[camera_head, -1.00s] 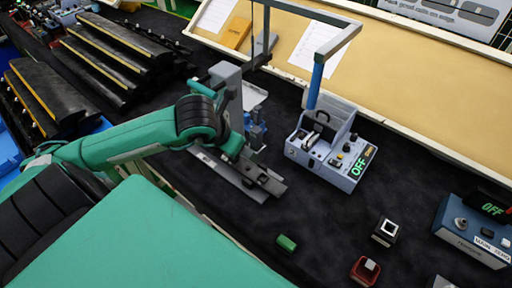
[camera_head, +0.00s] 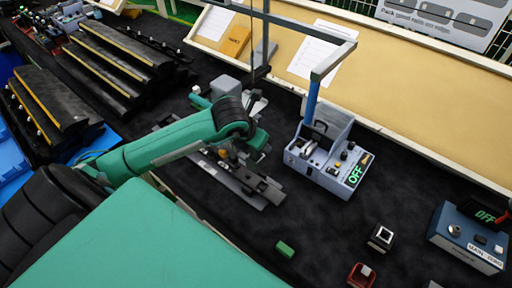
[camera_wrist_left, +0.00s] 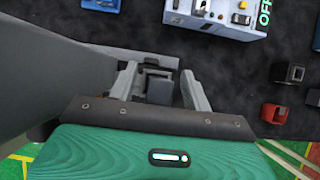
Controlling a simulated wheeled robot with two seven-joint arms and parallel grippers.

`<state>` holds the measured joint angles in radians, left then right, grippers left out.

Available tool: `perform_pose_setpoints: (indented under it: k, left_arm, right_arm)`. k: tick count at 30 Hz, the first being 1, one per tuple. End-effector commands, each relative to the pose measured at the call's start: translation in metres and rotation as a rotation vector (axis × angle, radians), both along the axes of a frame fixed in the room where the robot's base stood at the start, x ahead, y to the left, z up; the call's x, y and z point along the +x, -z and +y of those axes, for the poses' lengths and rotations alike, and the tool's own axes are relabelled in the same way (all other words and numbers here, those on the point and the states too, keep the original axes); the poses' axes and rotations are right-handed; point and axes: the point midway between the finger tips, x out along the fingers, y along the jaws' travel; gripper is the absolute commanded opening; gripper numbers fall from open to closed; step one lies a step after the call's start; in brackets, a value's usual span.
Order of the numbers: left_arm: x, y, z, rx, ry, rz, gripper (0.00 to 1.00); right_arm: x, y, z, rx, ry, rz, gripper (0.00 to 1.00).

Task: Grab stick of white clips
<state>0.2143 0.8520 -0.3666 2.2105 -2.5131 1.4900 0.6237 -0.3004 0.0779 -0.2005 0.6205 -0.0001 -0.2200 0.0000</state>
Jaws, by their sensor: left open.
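My left gripper (camera_head: 240,168) reaches over a grey metal fixture (camera_head: 225,178) on the dark table in the head view. In the left wrist view the left gripper (camera_wrist_left: 158,82) is open, its two pale fingers apart on either side of a dark grey block (camera_wrist_left: 159,90). I cannot tell whether the fingers touch the block. No stick of white clips can be made out clearly; my arm hides part of the fixture. My right gripper is not in view.
A grey-blue control box (camera_head: 325,163) with a green OFF display stands right of the fixture. A green block (camera_head: 285,249), a black button box (camera_head: 381,237) and a red one (camera_head: 361,275) are in front. Black stepped racks (camera_head: 115,65) stand at the left. Dark table between is clear.

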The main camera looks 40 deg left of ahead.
Motion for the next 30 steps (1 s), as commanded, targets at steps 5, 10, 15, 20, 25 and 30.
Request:
perform_pose_setpoints:
  k: [5,10,15,20,25,30]
  left_arm:
    - [0.0033,0.006,-0.0005,-0.001,0.0,0.0,0.49]
    - [0.0034,0.0069,-0.0004,0.0,0.0,-0.001,0.49]
    - [0.0033,0.0068,-0.0004,0.0,0.0,-0.001,0.22]
    - [0.0033,0.0065,-0.0003,0.0,0.0,-0.001,0.01]
    - [0.0033,0.0064,-0.0003,0.0,0.0,-0.001,0.01]
    - [0.0037,0.0028,-0.0004,-0.001,0.0,-0.002,0.01]
  right_arm:
    - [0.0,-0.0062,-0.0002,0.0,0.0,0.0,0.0]
    - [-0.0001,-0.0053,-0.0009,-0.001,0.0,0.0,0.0]
    - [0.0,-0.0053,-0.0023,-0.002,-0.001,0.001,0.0]
    - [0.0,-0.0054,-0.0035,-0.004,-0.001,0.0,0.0]
    - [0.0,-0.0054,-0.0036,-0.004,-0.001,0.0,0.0]
    - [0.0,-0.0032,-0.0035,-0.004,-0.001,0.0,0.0]
